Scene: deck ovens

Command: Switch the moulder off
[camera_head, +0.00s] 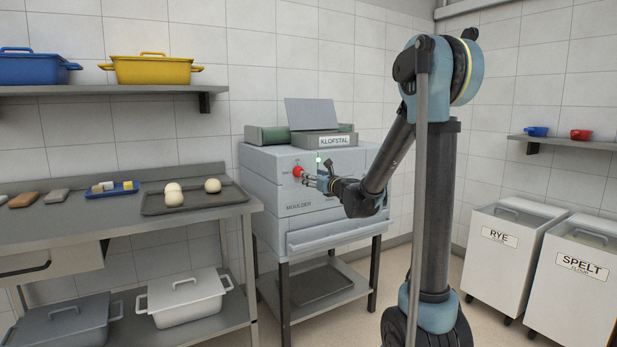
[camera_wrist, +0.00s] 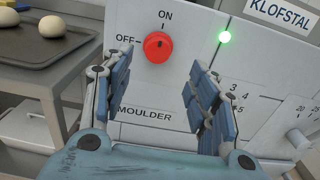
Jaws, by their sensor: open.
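The moulder (camera_head: 296,215) is a pale grey machine on a dark stand, named MOULDER on its front. Its round red knob (camera_wrist: 158,47) sits between an ON mark above and an OFF mark at its left; it also shows in the head view (camera_head: 297,171). I cannot clearly tell which mark the knob points to. A green lamp (camera_wrist: 225,36) is lit to the right of the knob; it shows in the head view too (camera_head: 319,159). My gripper (camera_wrist: 156,65) is open, its blue-padded fingers apart on either side just below the knob, with nothing between them.
A scale of numbers with a slider (camera_wrist: 298,138) is at the right of the moulder's panel. A steel table (camera_head: 120,215) with a dark dough tray (camera_head: 160,207) stands to the left. Rye (camera_head: 500,260) and spelt (camera_head: 575,285) bins stand to the right.

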